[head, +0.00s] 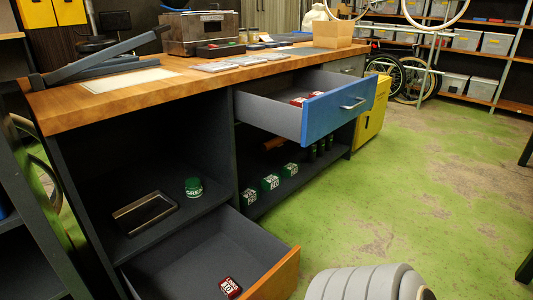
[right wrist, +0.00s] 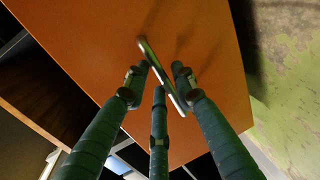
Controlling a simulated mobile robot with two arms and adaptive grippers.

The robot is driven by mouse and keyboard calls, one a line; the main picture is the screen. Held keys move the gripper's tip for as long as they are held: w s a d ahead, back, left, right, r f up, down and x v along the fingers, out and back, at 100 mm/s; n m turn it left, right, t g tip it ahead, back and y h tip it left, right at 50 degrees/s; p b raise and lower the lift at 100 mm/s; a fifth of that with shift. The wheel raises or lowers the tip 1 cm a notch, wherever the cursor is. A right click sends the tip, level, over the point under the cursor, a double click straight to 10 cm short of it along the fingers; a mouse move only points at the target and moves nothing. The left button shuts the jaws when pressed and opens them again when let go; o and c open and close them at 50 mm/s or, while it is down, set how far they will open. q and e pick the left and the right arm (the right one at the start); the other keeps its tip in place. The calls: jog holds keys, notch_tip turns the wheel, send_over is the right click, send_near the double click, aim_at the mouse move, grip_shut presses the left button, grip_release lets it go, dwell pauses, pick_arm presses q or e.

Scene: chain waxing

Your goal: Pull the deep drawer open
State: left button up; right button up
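The deep drawer (head: 190,262), grey inside with an orange front, is pulled out at the bottom of the workbench in the head view. A small red box lies inside it. In the right wrist view its orange front (right wrist: 215,60) and metal bar handle (right wrist: 152,60) fill much of the picture. My right gripper (right wrist: 163,74) has its fingers on both sides of the handle, with gaps between the tips and the bar; it looks open. Contact is not clear. The right gripper is hidden in the head view, and my left gripper is in neither view.
A blue-fronted drawer (head: 340,112) also stands open higher up on the right, holding red boxes. A green tin (head: 193,187) and a dark frame (head: 145,212) sit on the shelf behind the deep drawer. The green floor (head: 440,190) to the right is clear.

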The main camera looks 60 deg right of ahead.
jog(key=shift+s, duration=0.1)
jog(key=v, duration=1.2)
jog(key=shift+w, duration=0.2)
dwell(0.3)
